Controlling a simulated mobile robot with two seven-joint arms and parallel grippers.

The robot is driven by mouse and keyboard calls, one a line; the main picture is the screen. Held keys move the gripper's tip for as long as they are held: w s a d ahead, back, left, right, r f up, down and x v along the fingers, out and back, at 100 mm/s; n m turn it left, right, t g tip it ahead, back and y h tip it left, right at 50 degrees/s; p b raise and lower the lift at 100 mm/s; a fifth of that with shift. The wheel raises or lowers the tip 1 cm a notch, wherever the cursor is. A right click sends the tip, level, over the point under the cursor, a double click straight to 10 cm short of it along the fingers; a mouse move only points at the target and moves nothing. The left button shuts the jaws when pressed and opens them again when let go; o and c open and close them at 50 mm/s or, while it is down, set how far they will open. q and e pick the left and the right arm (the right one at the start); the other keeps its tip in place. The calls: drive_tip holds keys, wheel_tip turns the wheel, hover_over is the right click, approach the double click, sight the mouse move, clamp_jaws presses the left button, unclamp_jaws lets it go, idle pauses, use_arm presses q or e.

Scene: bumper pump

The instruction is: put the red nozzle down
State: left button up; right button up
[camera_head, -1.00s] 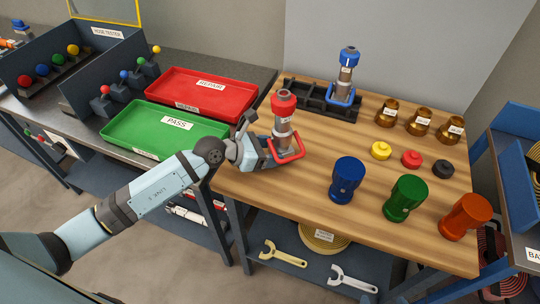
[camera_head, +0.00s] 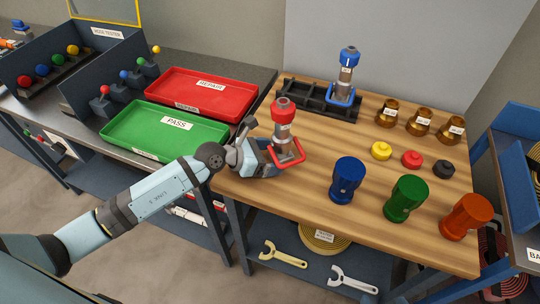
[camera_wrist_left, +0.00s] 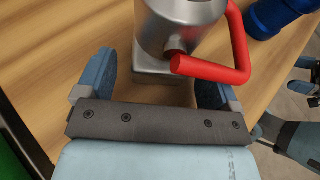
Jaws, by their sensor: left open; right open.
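The red nozzle (camera_head: 283,112) has a red cap, a grey metal body and a red loop handle. It looks upright on the wooden table near the left edge. My left gripper (camera_head: 262,150) is low beside it, on its left. In the left wrist view, my left gripper (camera_wrist_left: 155,85) is open, its two fingers apart on either side of the nozzle's metal base (camera_wrist_left: 160,62), with gaps visible. The red handle (camera_wrist_left: 215,68) passes above the right finger. The nozzle's top is out of that view.
A blue nozzle (camera_head: 346,75) stands at the black rack (camera_head: 300,98) behind. A blue cup (camera_head: 347,180) stands to the right, with green (camera_head: 406,198) and orange (camera_head: 466,217) ones beyond. The green PASS tray (camera_head: 125,135) and red REPAIR tray (camera_head: 225,103) lie left.

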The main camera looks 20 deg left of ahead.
use_arm(q)
drive_tip(key=v, duration=1.1)
drive_tip(key=shift+w+b, duration=0.1)
drive_tip(key=shift+b, duration=0.2)
drive_tip(key=shift+s+a+r, duration=0.3)
drive_tip(key=s+d+r+n+t+p, duration=0.1)
drive_tip(key=s+d+n+t+p, duration=0.15)
drive_tip(key=n, duration=0.75)
drive_tip(key=s+d+r+n+t+p, duration=0.2)
drive_tip(key=n+t+p, duration=0.2)
drive_tip(key=n, duration=0.6)
drive_tip(key=s+d+f+n+g+y+p, duration=0.2)
drive_tip(key=s+f+n+g+y+p, duration=0.3)
drive_tip(key=n, duration=1.7)
drive_tip(key=s+f+y, duration=0.2)
drive_tip(key=s+f, duration=0.3)
drive_tip(key=s, duration=0.2)
drive_tip(key=shift+f+n, duration=0.3)
drive_tip(key=shift+f, duration=0.1)
